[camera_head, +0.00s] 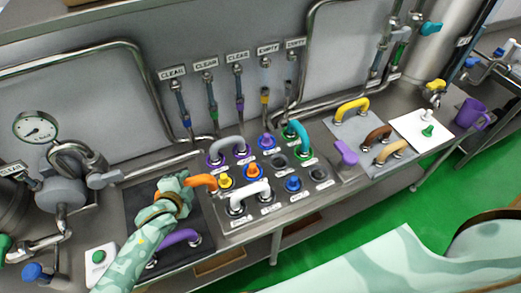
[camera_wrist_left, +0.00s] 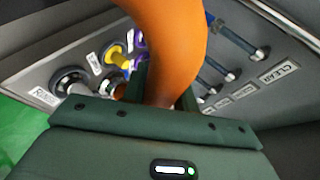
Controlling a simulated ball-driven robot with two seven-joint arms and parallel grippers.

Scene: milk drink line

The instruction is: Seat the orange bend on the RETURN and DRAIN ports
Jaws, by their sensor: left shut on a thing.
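My left gripper (camera_head: 186,187) is shut on the orange bend (camera_head: 203,181) above the left edge of the port panel (camera_head: 225,222). The bend's free part points right, beside a port with a yellow plug. In the left wrist view the orange bend (camera_wrist_left: 170,40) rises large between the jaws (camera_wrist_left: 165,92) and hides part of the panel. There a RETURN label (camera_wrist_left: 44,96) lies beside an open dark port (camera_wrist_left: 72,82). I cannot read a DRAIN label. My right gripper is not in view.
A white bend (camera_head: 250,190), grey bend (camera_head: 228,144) and teal bend (camera_head: 301,134) stand on the panel. A purple bend (camera_head: 178,238) lies on the dark mat (camera_head: 203,252). Yellow (camera_head: 352,107), brown (camera_head: 377,134) and tan (camera_head: 391,151) bends lie on the grey mat at right. Pipes run behind.

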